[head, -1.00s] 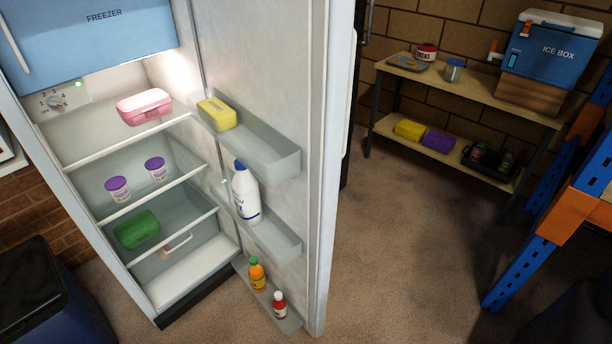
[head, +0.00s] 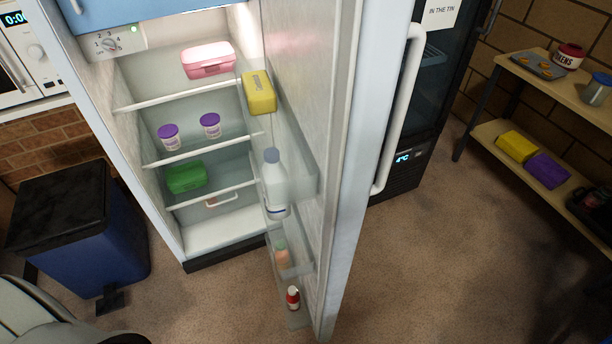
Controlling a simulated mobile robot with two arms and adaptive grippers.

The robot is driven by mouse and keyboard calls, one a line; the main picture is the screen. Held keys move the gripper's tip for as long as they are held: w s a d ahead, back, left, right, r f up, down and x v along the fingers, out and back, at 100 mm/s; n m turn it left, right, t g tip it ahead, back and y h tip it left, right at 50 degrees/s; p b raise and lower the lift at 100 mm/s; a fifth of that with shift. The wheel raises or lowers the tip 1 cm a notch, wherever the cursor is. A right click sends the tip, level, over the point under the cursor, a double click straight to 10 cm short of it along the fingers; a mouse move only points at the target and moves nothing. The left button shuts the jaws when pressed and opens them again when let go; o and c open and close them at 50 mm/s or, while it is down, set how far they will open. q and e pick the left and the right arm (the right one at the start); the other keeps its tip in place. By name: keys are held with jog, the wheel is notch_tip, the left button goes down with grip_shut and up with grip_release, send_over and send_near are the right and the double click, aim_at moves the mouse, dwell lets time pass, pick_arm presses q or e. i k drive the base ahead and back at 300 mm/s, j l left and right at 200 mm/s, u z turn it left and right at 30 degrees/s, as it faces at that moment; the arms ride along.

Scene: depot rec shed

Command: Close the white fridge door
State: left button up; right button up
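The white fridge (head: 217,235) stands open in the head view, its lit shelves facing me. Its door (head: 350,180) stands wide open, swung out toward me on the right side of the opening, seen nearly edge-on. A long white handle (head: 398,110) runs down the door's outer side. Door racks hold a yellow box (head: 259,92), a white bottle (head: 274,182), an orange bottle (head: 281,253) and a small red bottle (head: 293,297). Inside are a pink box (head: 208,60), two purple-lidded tubs (head: 169,136) and a green box (head: 186,177). Neither gripper is in view.
A blue bin with a black lid (head: 75,215) stands left of the fridge. A dark glass-front cooler (head: 430,100) stands behind the door. A wooden shelf unit (head: 530,165) is at the right. Bare floor (head: 440,270) lies right of the door.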

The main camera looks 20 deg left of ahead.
aim_at(334, 67)
jog(key=i+l+u, duration=0.2)
jog(key=u, duration=0.2)
jog(key=i+l+u, duration=0.15)
jog(key=l+u, duration=0.3)
jog(key=i+l+u, duration=0.1)
jog(key=l+u, duration=0.7)
jog(key=i+j, duration=0.05)
jog(key=j, duration=0.05)
